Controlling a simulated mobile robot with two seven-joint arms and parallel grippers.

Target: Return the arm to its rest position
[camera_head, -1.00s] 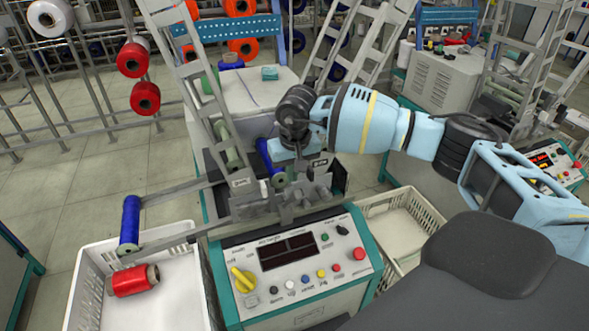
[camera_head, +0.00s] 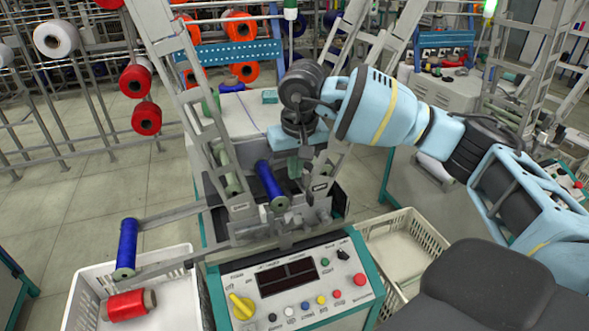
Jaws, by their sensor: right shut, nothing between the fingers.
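My right arm (camera_head: 375,108) comes in from the right and reaches over the winding machine. My right gripper (camera_head: 296,166) points down at its end, shut and empty, above and behind the machine's winding head. A blue bobbin (camera_head: 270,184) sits at the winding head, just left of and below the gripper and apart from it. Machine parts and the wrist partly hide the fingertips. My left gripper is not in view.
The control panel (camera_head: 290,285) has a yellow knob and coloured buttons. Another blue bobbin (camera_head: 127,245) is on the arm at left, over a white crate (camera_head: 185,300) holding a red bobbin (camera_head: 128,305). An empty crate (camera_head: 405,238) stands right. Ladder-like frames rise beside the gripper.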

